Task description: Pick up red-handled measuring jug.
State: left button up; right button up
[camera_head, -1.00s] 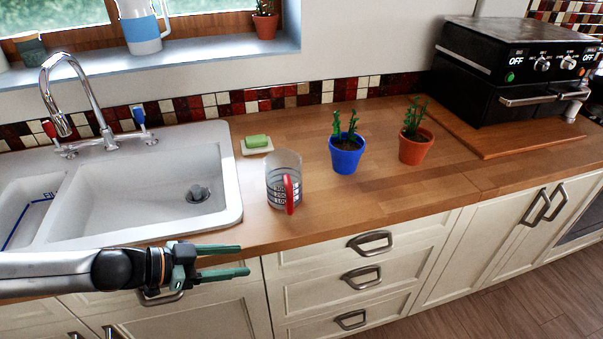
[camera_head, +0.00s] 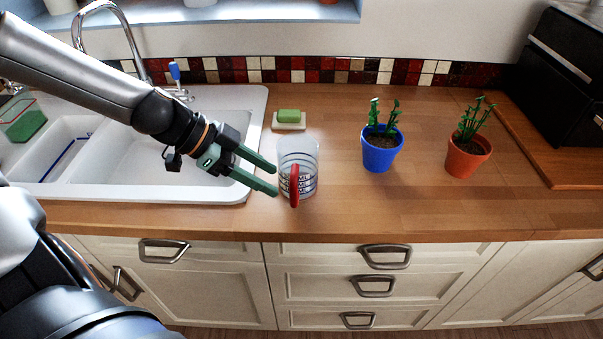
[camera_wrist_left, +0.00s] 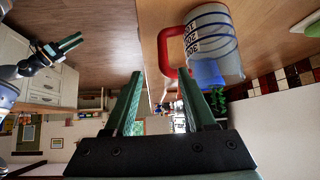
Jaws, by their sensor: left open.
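The measuring jug (camera_head: 300,152) is clear with dark markings and a red handle (camera_head: 294,186) facing the front. It stands upright on the wooden counter, right of the sink. My left gripper (camera_head: 275,179) is open and empty, just left of the jug, its fingertips close to the handle side.
Green soap on a dish (camera_head: 289,119) lies behind the jug. A blue plant pot (camera_head: 380,152) and an orange pot (camera_head: 465,158) stand to the right. The sink (camera_head: 232,110) is to the left. A black oven (camera_head: 560,90) is at far right. Counter between jug and blue pot is clear.

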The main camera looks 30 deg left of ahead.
aim_at(290, 190)
pick_arm(q)
jog(key=b+x, duration=0.1)
jog(key=x, duration=0.4)
jog(key=shift+w+d+f, duration=0.15)
jog(key=shift+w+f, duration=0.05)
jog(key=shift+f, duration=0.15)
jog(key=b+x, duration=0.1)
jog(key=x, duration=0.3)
jog(key=shift+w+f, duration=0.1)
jog(key=shift+f, duration=0.05)
jog(key=shift+w+d+f+b, duration=0.15)
jog(key=shift+w+f+b, duration=0.1)
jog(key=shift+w+b, duration=0.05)
grip_shut()
dwell(1.0)
